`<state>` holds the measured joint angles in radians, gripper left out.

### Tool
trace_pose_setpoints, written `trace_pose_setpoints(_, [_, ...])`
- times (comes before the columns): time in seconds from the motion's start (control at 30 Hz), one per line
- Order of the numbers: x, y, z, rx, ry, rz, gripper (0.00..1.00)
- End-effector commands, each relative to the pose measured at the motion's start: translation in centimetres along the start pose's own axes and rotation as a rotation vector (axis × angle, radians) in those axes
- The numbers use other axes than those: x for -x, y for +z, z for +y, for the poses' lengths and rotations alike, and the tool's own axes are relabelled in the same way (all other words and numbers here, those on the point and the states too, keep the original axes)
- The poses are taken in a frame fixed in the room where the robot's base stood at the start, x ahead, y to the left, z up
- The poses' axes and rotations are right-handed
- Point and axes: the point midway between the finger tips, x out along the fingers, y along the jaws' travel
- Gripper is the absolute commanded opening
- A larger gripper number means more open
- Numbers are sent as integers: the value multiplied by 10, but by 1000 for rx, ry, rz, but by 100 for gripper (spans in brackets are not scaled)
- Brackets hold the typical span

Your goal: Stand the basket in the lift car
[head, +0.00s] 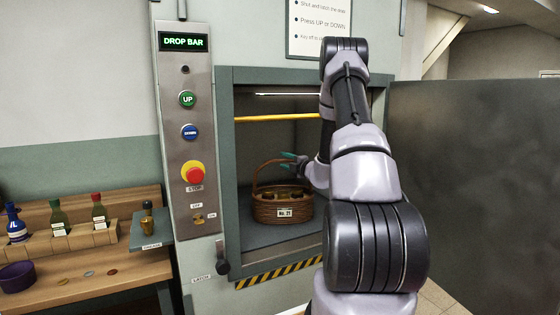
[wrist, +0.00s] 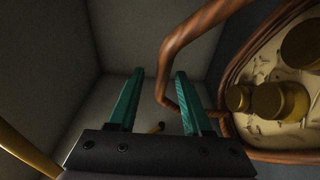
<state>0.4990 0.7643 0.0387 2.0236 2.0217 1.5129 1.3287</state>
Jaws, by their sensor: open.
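The brown wicker basket (head: 265,212) stands upright on the floor of the lift car (head: 262,238), with a "No. 21" tag on its front and its handle arched up. Dark lidded jars show inside it, and their brassy tops (wrist: 280,100) show in the wrist view. My gripper (head: 290,160) is at the handle's upper part, inside the car. In the wrist view my gripper (wrist: 158,100) has its teal fingers wide apart. The handle (wrist: 166,75) passes close by the right finger and partly behind it; I cannot tell whether it touches.
A yellow bar (head: 275,118) crosses the top of the opening. The panel's display (head: 184,42) reads "DROP BAR", above UP (head: 187,98), DOWN (head: 190,132) and STOP (head: 192,173) buttons. A grey door (head: 470,190) stands open at right. A bench (head: 95,265) with bottles is at left.

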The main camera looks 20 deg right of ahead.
Motion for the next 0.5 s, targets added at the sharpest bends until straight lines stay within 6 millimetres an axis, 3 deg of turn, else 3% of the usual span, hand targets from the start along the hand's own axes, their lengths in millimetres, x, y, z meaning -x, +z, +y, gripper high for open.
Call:
trace_pose_setpoints(0.2, [46, 0, 0, -2, -1, -2, 50])
trace_pose_setpoints(0.5, [73, 0, 0, -1, 0, 1, 50])
